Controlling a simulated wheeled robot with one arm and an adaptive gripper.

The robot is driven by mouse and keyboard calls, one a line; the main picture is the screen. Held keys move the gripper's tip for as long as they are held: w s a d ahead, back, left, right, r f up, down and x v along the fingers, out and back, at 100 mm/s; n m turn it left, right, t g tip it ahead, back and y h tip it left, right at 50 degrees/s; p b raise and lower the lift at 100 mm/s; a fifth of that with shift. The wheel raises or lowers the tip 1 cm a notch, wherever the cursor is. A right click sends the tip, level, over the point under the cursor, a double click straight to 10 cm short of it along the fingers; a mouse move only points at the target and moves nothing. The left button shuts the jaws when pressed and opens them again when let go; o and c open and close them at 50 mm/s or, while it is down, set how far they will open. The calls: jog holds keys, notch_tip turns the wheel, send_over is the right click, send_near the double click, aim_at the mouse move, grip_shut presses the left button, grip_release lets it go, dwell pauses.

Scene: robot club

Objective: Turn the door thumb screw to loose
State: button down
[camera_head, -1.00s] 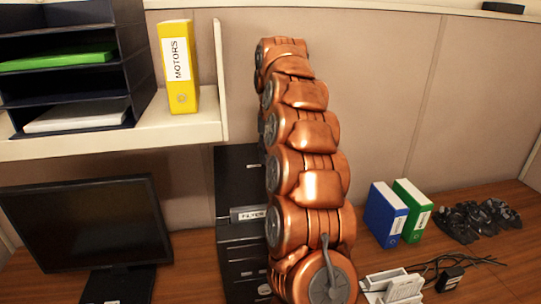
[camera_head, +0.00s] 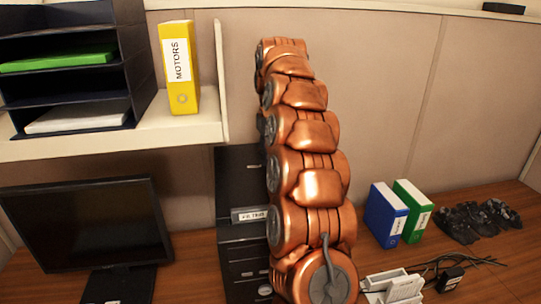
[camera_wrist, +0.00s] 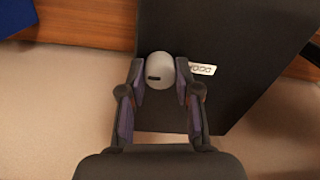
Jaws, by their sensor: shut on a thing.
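In the wrist view, the thumb screw (camera_wrist: 161,70) is a round grey knob with a short dark mark on its left side. It sits on the face of a black box (camera_wrist: 225,40). My gripper (camera_wrist: 161,76) has one finger on each side of the knob and is shut on it. A small white label (camera_wrist: 203,69) is just right of the knob; its lettering is hard to read. In the head view, the black box (camera_head: 240,185) stands on the desk behind my copper arm, with a label plate (camera_head: 249,214) on its front. The knob and my gripper are hidden there.
A monitor (camera_head: 85,225) stands left of the box, below a shelf (camera_head: 175,130) holding a yellow binder (camera_head: 180,70). To the right are a blue binder (camera_head: 385,215), a green binder (camera_head: 413,210), a white device (camera_head: 395,285) with cables and dark items (camera_head: 480,220).

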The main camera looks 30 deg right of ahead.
jog(key=c, duration=0.8)
grip_release()
